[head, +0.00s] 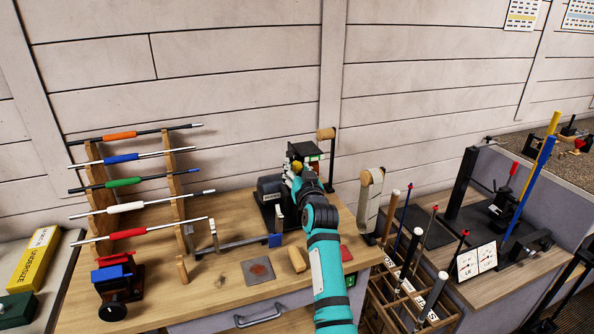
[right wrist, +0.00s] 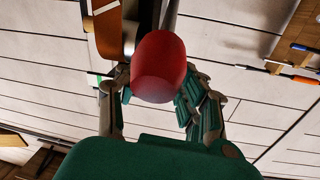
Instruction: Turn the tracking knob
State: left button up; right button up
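A rounded red knob (right wrist: 158,67) fills the middle of the right wrist view, between the two fingers of my right gripper (right wrist: 157,88). The fingers are spread on either side of it. The right finger looks close to its side, and a small gap seems to show on the left; firm contact cannot be made out. In the head view my right gripper (head: 300,178) is at the dark belt sander (head: 270,190) on the bench, and my forearm hides part of it. I cannot tell whether the red knob is the tracking knob. My left gripper is not in view.
A wooden rack (head: 176,200) with several coloured-grip shafts stands on the left of the bench (head: 215,255). A small vise (head: 115,285) sits in front of it. A club bin (head: 400,290) and a gauge machine (head: 500,210) stand on the right.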

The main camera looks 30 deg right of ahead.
grip_shut()
jog(key=shift+r+m+p, duration=0.15)
jog(key=shift+m+p, duration=1.1)
jog(key=shift+m, duration=0.25)
jog(key=shift+m+g+y+p, duration=0.35)
jog(key=shift+m+p, duration=0.85)
jog(key=shift+m, duration=0.8)
jog(key=shift+o, duration=2.1)
grip_release()
